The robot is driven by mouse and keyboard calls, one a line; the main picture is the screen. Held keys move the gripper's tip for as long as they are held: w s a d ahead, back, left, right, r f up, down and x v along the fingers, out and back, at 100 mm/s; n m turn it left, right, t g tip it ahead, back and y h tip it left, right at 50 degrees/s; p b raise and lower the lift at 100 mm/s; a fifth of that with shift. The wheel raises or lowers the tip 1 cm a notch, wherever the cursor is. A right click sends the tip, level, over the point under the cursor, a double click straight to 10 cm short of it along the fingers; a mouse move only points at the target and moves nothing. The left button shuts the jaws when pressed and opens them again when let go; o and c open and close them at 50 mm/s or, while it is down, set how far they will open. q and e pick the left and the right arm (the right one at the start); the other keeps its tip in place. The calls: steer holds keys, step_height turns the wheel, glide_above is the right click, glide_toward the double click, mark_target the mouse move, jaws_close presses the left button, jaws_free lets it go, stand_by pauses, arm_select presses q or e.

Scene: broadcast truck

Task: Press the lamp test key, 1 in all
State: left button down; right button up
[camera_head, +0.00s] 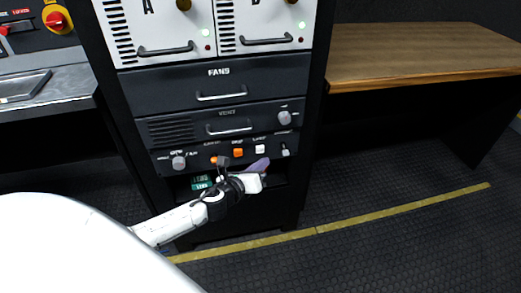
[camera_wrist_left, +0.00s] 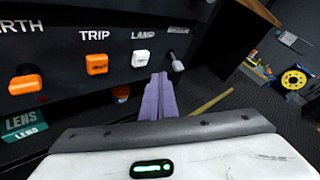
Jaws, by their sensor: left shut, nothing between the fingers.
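The lamp test key (camera_wrist_left: 140,58) is a small white square button under the label "LAMP" on a dark panel in the left wrist view. It also shows in the head view as a small white square (camera_head: 260,149) low on the rack. My left gripper (camera_wrist_left: 159,78) has purple fingers, shut together and empty. Its tips (camera_head: 264,162) are just below and slightly right of the white key. I cannot tell whether they touch the panel. My right gripper is not in view.
Left of the key sit an orange "TRIP" key (camera_wrist_left: 97,64) and a larger orange key (camera_wrist_left: 25,84). A toggle switch (camera_wrist_left: 176,62) is close on the right. A wooden bench (camera_head: 420,55) stands right of the rack. A green labelled box (camera_head: 201,183) lies below the panel.

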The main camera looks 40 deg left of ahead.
arm_select(q)
steer(key=shift+s+d, duration=0.95)
steer(key=shift+d, duration=0.15)
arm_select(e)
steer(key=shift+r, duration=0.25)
